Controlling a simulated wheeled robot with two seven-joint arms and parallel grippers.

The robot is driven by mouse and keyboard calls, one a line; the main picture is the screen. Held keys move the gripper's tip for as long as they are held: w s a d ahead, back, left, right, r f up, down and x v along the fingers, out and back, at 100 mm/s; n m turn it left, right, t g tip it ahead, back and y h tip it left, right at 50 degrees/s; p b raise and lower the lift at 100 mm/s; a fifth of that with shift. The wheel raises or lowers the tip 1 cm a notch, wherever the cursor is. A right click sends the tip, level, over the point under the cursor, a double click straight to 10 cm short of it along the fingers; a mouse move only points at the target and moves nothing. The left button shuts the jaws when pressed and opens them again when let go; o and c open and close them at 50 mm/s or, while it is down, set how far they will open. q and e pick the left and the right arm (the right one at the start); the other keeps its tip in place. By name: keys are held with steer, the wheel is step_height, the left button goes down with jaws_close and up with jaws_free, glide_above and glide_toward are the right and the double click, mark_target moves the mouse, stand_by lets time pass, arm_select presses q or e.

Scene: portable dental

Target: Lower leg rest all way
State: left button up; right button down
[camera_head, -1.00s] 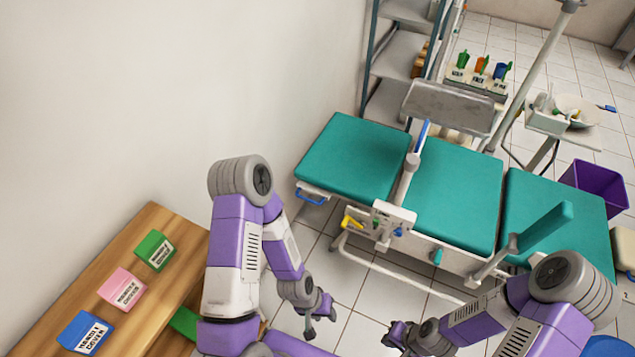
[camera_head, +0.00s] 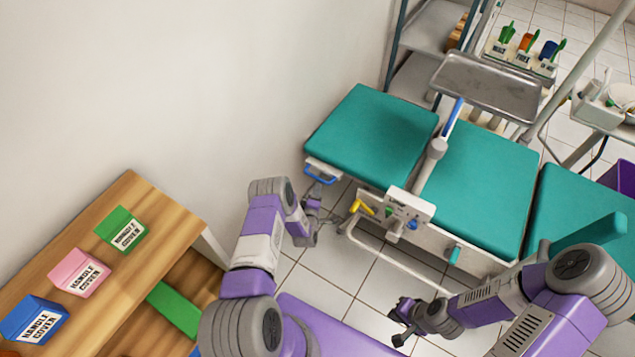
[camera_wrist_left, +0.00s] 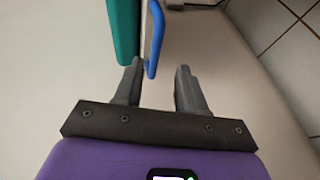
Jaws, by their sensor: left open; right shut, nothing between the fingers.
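The leg rest appears to be the left teal cushion (camera_head: 372,135) of the dental chair, raised about level with the middle cushion. A blue handle (camera_head: 320,173) sits under its near left edge. My left gripper (camera_head: 313,218) is open and empty, just below and in front of that handle. In the left wrist view, the blue handle (camera_wrist_left: 155,40) lies just ahead of the open fingers (camera_wrist_left: 160,78), close to the left fingertip. I cannot tell whether they touch. The teal cushion edge (camera_wrist_left: 122,30) shows beside it. My right gripper (camera_head: 400,320) is shut and empty over the floor.
A control panel (camera_head: 409,207) with a yellow lever (camera_head: 361,207) is right of my left gripper. A wooden shelf unit (camera_head: 160,225) with handle-cover boxes stands at the left. A metal tray (camera_head: 487,86) overhangs the chair. Tiled floor (camera_head: 370,285) is open in front.

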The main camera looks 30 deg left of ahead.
mark_target(318, 178)
arm_select(q)
steer(key=shift+n+y, duration=0.4)
steer(key=b+x, duration=0.1)
steer(key=x, duration=0.3)
steer(key=b+x, duration=0.2)
steer(key=x, duration=0.2)
steer(key=shift+a+r+b, duration=0.15)
steer(key=shift+a+b, duration=0.15)
jaws_close()
